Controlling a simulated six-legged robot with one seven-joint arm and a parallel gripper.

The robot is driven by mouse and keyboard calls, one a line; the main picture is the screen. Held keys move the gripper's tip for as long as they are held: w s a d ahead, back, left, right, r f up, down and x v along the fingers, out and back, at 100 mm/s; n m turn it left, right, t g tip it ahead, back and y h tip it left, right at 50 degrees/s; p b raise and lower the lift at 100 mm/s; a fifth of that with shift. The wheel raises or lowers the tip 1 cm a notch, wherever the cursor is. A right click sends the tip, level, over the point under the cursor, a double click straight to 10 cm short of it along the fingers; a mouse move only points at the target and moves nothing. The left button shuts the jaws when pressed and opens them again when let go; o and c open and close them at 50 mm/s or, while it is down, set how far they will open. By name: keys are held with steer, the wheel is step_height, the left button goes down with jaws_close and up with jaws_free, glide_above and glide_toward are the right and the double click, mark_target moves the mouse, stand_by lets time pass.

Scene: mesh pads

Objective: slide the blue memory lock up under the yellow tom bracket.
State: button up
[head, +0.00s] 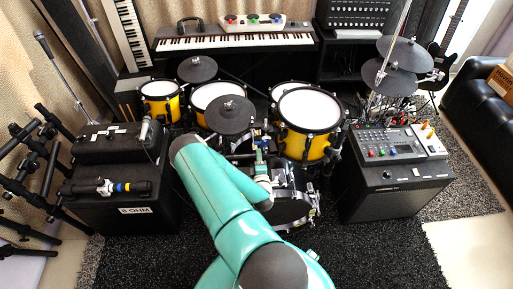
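My teal arm rises from the bottom centre, bends near the left of the bass drum, and its pale wrist comes back in front of the drum. My gripper (262,158) is small and partly lost against the drum hardware; I cannot tell its finger opening. It is at an upright post (257,136) with a small greenish-blue part, between the middle and right toms. I cannot make out the blue memory lock or the yellow bracket apart there. The right yellow tom (292,143) is just right of the post.
The bass drum (290,207) stands below, partly behind my arm. A dark cymbal (229,115) is close left of the post. Dark carpet (385,255) is clear at the front right.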

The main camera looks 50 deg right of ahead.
mark_target(257, 144)
steer(key=x, duration=0.6)
steer(key=shift+w, duration=0.1)
